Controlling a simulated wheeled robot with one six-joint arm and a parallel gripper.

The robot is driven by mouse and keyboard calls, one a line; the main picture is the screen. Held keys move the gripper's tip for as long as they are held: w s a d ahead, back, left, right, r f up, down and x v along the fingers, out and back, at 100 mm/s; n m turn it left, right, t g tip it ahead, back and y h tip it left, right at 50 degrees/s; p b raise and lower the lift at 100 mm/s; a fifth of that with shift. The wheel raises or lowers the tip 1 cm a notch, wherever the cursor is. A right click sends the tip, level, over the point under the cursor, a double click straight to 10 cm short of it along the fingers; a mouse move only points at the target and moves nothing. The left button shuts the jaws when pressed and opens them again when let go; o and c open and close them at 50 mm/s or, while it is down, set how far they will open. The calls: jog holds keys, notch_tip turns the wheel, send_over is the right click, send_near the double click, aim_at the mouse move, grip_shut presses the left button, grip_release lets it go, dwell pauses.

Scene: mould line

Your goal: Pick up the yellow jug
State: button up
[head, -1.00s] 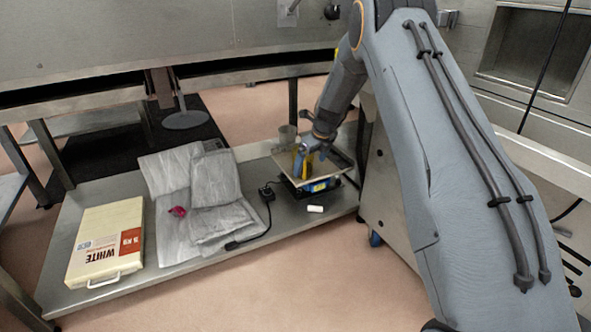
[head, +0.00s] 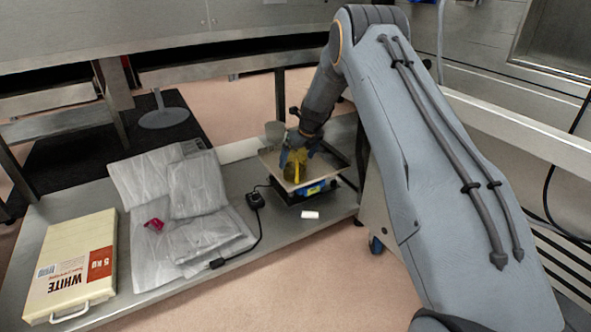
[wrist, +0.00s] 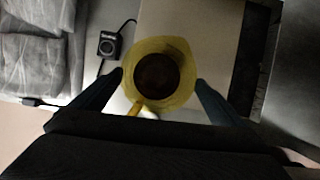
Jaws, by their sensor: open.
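The yellow jug (wrist: 180,51) shows in the wrist view from above, with a dark inside and its handle toward my gripper. It stands on a pale square plate (wrist: 214,22), which sits on a blue-and-black device (head: 312,188). My gripper (wrist: 160,78) is open, with one dark finger on each side of the jug's lower half. I cannot tell if the fingers touch it. In the head view the jug (head: 291,172) is partly hidden by my gripper (head: 295,160).
A grey cup (head: 275,133) stands behind the plate. A steel counter overhangs the back.

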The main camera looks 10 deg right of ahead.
aim_at(293, 165)
jog(key=shift+w+a+f+b, duration=0.2)
jog(key=shift+a+f+b, duration=0.2)
jog(key=shift+f, duration=0.2)
jog(key=b+x, duration=0.2)
jog(key=x, duration=0.2)
jog(key=shift+c, duration=0.4)
jog(key=c, duration=1.4)
jog(key=shift+r, duration=0.15)
jog(key=shift+c, duration=0.7)
